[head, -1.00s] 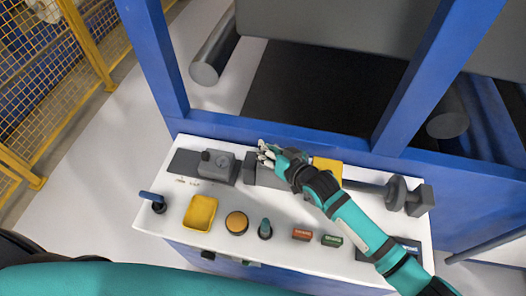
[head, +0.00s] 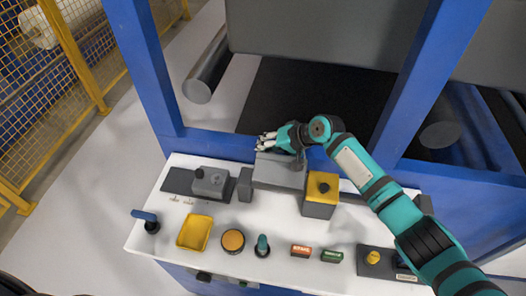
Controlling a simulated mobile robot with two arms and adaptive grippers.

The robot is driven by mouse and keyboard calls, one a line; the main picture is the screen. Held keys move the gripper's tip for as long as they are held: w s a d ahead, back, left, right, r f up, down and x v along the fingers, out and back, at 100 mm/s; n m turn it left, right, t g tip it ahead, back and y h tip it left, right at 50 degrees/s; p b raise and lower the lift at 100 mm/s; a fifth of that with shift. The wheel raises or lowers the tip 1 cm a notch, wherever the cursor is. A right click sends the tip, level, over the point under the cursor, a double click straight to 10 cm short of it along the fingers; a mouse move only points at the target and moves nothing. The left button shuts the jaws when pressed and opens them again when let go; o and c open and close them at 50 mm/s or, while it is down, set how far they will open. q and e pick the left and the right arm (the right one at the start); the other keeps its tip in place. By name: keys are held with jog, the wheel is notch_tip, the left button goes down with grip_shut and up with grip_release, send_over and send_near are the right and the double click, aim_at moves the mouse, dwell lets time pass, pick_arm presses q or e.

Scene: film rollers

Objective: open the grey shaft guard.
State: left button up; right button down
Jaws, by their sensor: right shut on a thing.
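The grey shaft guard (head: 278,172) is a grey box-like cover at the back middle of the white bench, in the head view. My right gripper (head: 265,142) is at its far upper edge, with pale fingers pointing left. It is shut on the guard, though the hand and wrist hide the exact contact. The guard's broad face shows, and it looks raised or tilted; the exact angle is hard to tell. The shaft to the right is mostly hidden by my right arm. My left gripper is out of view.
Blue frame posts rise behind.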

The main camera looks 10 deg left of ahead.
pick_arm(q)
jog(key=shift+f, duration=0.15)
pick_arm(e)
jog(key=shift+w+d+r, duration=0.35)
jog(key=shift+w+r, duration=0.1)
jog(key=shift+w, duration=0.2)
jog(key=c, duration=1.6)
grip_release()
jog(key=shift+d, duration=0.15)
jog(key=shift+o, duration=0.8)
jog(key=shift+s+d, duration=0.1)
jog(key=shift+d, duration=0.1)
jog(key=v, duration=1.1)
jog(key=shift+s+d+r, duration=0.2)
jog(key=shift+s, duration=0.05)
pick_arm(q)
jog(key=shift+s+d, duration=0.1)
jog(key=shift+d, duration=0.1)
